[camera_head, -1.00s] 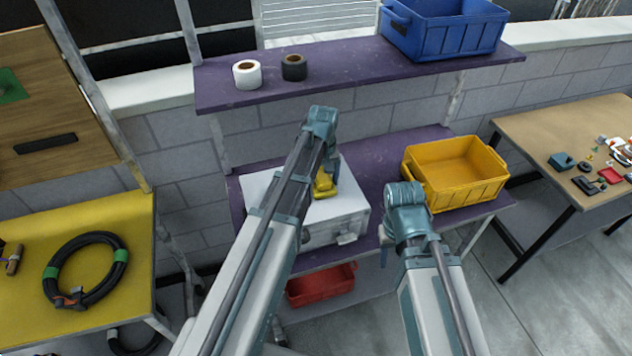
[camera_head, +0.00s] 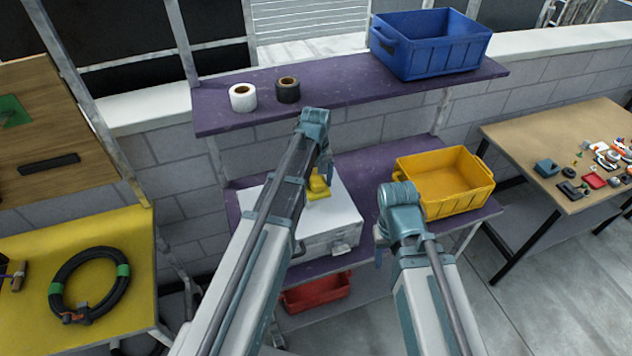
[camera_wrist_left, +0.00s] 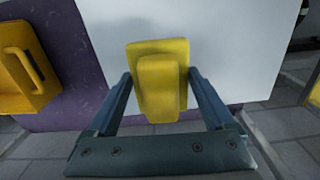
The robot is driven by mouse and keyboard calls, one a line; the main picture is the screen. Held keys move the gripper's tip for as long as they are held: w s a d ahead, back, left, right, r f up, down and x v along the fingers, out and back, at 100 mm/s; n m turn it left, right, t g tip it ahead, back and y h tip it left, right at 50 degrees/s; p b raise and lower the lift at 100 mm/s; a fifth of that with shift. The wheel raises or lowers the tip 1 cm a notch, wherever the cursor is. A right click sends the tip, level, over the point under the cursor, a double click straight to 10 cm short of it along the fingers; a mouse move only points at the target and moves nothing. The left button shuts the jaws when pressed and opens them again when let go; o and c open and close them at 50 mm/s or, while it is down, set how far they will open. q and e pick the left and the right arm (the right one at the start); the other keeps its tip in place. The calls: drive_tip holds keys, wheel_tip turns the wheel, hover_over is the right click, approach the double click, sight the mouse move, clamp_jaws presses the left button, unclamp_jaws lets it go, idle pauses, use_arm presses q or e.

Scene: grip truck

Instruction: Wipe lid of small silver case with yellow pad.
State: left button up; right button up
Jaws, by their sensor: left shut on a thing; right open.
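The small silver case (camera_head: 338,222) lies flat and closed on the lower purple shelf, its latch side facing me. Its pale lid (camera_wrist_left: 215,45) fills much of the left wrist view. The yellow pad (camera_head: 317,190) is over the lid near its middle, partly hidden by my left arm in the head view. My left gripper (camera_wrist_left: 160,90) is shut on the yellow pad, one finger on each side of its raised grip. The pad appears to be on the lid; the contact itself is hidden. My right gripper (camera_head: 380,250) is open and empty, to the right of the case.
A yellow bin (camera_head: 440,202) stands right of the case on the lower shelf (camera_head: 372,160). The upper shelf (camera_head: 340,90) holds two tape rolls and a blue bin (camera_head: 435,50) above the work area. A red bin (camera_head: 318,292) sits below.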

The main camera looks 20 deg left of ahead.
sight(316, 177)
use_arm(q)
drive_tip(key=shift+r, duration=0.15)
wheel_tip(316, 177, up, 3)
drive_tip(key=p, duration=0.3)
idle(0.5)
